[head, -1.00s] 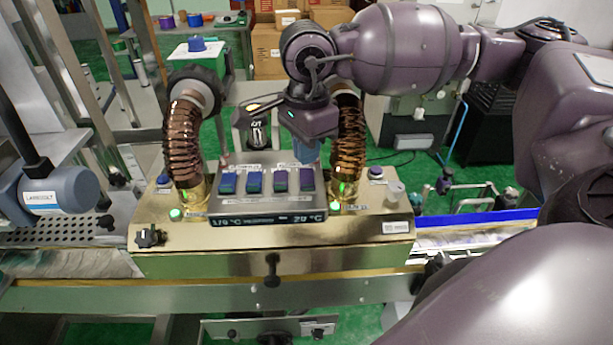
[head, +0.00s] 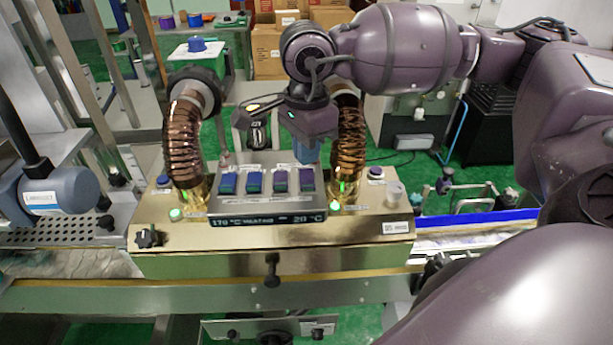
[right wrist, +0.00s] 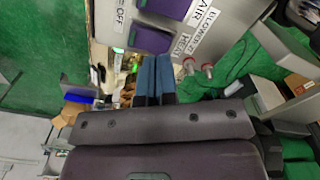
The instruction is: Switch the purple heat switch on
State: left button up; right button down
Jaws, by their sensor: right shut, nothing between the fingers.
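The silver control panel (head: 232,203) carries four rocker switches, two blue ones on the left and two purple ones on the right. The purple heat switch (head: 307,180) is the rightmost. In the right wrist view it (right wrist: 150,40) lies beside the HEAT label, below the purple air switch (right wrist: 168,8). My right gripper (head: 306,150) is above and behind the heat switch, its blue fingers pressed together and empty. The fingertips (right wrist: 154,62) appear just short of that switch; whether they touch it is unclear. The display (head: 262,219) reads about 170 °C, HEATING and 20 °C. My left gripper is out of view.
Two copper-coloured hoses (head: 183,140) (head: 348,145) rise at either side of the panel. A black knob (head: 149,236) sits at the front left of the gold housing (head: 170,262).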

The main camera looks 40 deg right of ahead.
aim_at(307, 172)
dwell(0.3)
jog(key=shift+f, duration=0.3)
dwell(0.3)
jog(key=shift+f+b, duration=0.1)
jog(key=shift+b, duration=0.25)
jog(key=shift+f, duration=0.15)
jog(key=shift+r+p, duration=0.4)
jog(key=shift+r, duration=0.7)
jog(key=shift+r+p, duration=0.6)
jog(key=shift+r, duration=0.75)
jog(key=shift+r+p, duration=0.45)
jog(key=shift+r, duration=0.7)
